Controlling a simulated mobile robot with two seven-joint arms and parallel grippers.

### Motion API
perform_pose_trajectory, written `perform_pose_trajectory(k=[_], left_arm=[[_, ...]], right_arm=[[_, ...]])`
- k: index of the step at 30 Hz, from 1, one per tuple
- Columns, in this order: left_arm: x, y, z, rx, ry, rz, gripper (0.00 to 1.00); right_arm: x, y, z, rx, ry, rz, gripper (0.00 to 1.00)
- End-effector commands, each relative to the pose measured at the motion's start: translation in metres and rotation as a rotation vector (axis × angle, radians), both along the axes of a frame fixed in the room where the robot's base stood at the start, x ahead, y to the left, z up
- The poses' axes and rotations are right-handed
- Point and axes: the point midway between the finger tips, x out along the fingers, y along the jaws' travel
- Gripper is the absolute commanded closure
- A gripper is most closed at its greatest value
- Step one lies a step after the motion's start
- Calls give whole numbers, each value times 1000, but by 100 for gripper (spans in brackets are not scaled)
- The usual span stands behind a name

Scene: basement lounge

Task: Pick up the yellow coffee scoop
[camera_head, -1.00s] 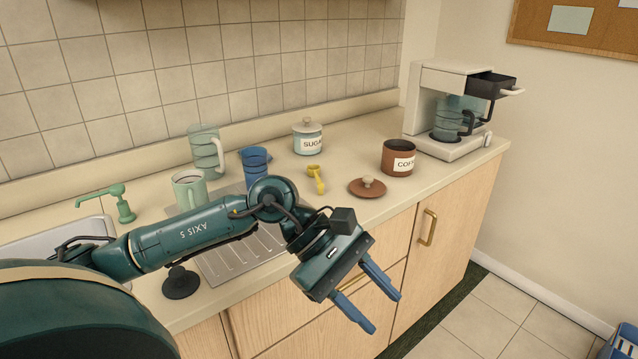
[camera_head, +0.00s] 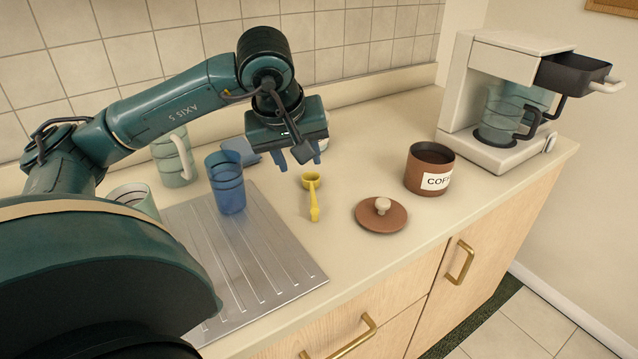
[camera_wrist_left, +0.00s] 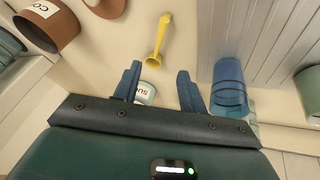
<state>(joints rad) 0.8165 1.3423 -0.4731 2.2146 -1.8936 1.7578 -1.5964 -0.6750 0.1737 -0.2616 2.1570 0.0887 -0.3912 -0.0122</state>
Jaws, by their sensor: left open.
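The yellow coffee scoop (camera_head: 313,196) lies on the counter between the drainboard and the brown lid, its bowl towards the wall and its handle towards the front edge. My left gripper (camera_head: 293,160) is open and empty above the counter, on the wall side of the scoop and apart from it. In the left wrist view the scoop (camera_wrist_left: 159,42) shows just beyond my open fingers (camera_wrist_left: 158,80), its bowl end nearer to them. The right gripper is not in view.
A blue cup (camera_head: 227,184) stands on the metal drainboard (camera_head: 243,255). A brown lid (camera_head: 381,215) and coffee canister (camera_head: 429,170) stand to the right, with a coffee maker (camera_head: 500,95) behind. The sugar jar (camera_wrist_left: 145,93) is partly hidden near my fingers.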

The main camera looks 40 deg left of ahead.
Motion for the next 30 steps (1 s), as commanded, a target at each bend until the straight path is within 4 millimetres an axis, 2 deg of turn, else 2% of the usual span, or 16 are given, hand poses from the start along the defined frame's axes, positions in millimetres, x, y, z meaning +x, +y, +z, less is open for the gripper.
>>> perform_pose_trajectory(k=[9,17,24,30], left_arm=[[21,8,-54,-2,6,1,58],[30,10,-73,-2,4,-1,58],[40,8,-106,-3,6,2,58],[47,11,-119,-2,3,0,58]], right_arm=[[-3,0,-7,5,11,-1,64],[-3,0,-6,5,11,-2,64],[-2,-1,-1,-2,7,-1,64],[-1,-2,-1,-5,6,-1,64]])
